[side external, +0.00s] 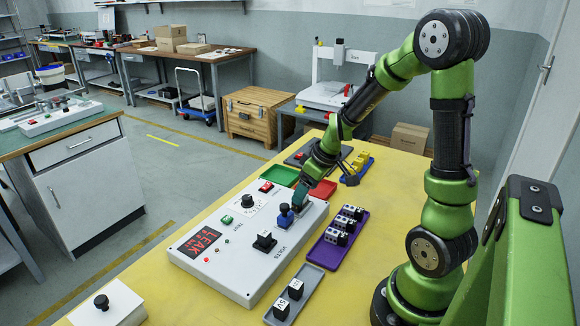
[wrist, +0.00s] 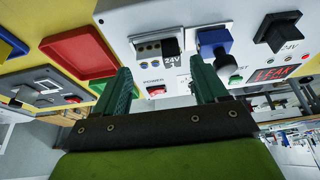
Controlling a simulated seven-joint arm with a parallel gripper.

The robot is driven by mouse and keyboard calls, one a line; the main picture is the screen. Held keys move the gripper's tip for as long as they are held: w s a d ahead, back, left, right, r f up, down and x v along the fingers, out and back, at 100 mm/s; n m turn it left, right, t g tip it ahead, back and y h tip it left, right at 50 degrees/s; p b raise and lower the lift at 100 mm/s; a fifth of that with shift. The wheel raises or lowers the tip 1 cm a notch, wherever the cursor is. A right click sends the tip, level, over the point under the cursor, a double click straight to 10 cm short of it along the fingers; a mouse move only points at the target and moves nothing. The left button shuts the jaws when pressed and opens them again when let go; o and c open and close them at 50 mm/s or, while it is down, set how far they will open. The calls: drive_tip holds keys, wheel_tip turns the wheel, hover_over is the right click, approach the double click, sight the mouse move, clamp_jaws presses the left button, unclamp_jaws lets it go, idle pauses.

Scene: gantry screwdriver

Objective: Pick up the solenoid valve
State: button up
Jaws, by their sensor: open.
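The solenoid valve (wrist: 150,48), a pale block with dark ports and a black coil marked 24V, sits on the white test panel (wrist: 125,18) in the wrist view. My gripper (wrist: 160,78) is open and empty, its two green fingers spread on either side of the valve's lower side. I cannot tell whether they touch it. In the side view my gripper (side external: 299,203) is low over the far right part of the panel (side external: 235,269), and the arm largely hides the valve there. A blue part with a dark knob (wrist: 213,40) stands close beside the right finger.
A black 24V part (side external: 264,241) stands on the panel, and its display (side external: 200,242) reads LEAK in red. A purple tray (side external: 325,254) with several valve-like parts and a grey tray (side external: 287,313) with black blocks lie right. Red (side external: 323,189) and green (side external: 279,175) trays lie behind.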

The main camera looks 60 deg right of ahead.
drive_tip(key=x, duration=0.3)
drive_tip(key=shift+w+f, duration=0.15)
drive_tip(key=shift+w, duration=0.05)
